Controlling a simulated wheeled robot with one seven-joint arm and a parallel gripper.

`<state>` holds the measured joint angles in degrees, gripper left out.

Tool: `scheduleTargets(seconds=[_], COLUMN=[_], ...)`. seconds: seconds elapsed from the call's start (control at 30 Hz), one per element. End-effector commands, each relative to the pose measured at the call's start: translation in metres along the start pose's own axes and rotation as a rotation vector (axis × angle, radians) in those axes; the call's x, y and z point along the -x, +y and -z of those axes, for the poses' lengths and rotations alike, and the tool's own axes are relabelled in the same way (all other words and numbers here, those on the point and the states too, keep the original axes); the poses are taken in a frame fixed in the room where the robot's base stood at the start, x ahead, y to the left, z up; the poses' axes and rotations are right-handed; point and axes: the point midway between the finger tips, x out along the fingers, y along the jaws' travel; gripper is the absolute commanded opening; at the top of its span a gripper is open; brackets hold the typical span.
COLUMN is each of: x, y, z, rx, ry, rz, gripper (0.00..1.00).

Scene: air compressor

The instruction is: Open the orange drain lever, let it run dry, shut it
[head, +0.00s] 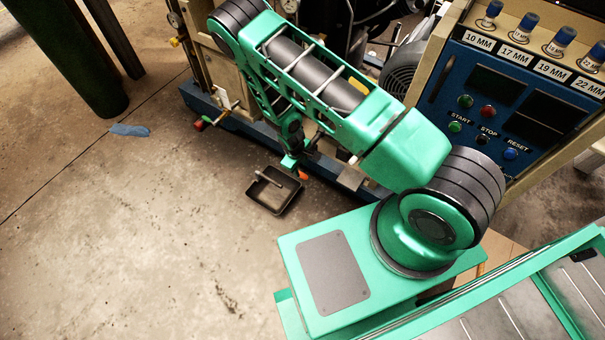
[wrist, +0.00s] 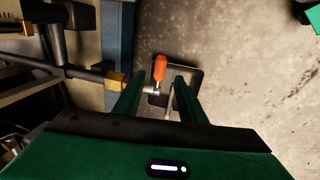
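The orange drain lever (head: 303,175) shows low at the compressor's base in the head view, just right of my gripper (head: 291,160). In the wrist view the orange lever (wrist: 160,68) points away from me, between the two green fingers of my gripper (wrist: 157,78). The fingers stand apart with a gap on both sides of the lever, so my gripper is open and holds nothing. A metal fitting joins the lever's near end to a pipe with a brass collar (wrist: 116,82). A dark square drain pan (head: 273,205) lies on the floor below.
The compressor's blue base rail (head: 240,128) runs behind my gripper. A red handle (head: 199,124) sticks out farther left. A blue control panel (head: 500,105) stands at the right. A blue rag (head: 129,130) lies on otherwise clear concrete at the left.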

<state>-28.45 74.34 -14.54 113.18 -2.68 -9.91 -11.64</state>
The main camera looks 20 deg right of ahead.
Motion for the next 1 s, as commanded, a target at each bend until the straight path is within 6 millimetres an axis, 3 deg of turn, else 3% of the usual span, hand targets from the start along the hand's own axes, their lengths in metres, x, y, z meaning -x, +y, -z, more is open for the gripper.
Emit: scheduleTargets(seconds=[0.2,0.4,0.87,0.9,1.0], x=[-0.037,-0.061,-0.072,-0.072,-0.072], y=[0.000,0.000,0.000,0.000,0.000], z=[-0.001,0.000,0.000,0.000,0.000], rx=[0.000,-0.001,-0.001,-0.001,-0.001], ry=[-0.001,0.000,0.001,0.000,0.000], rz=[0.001,0.000,0.000,0.000,0.000], gripper=[0.37,0.37,0.37,0.35,0.11])
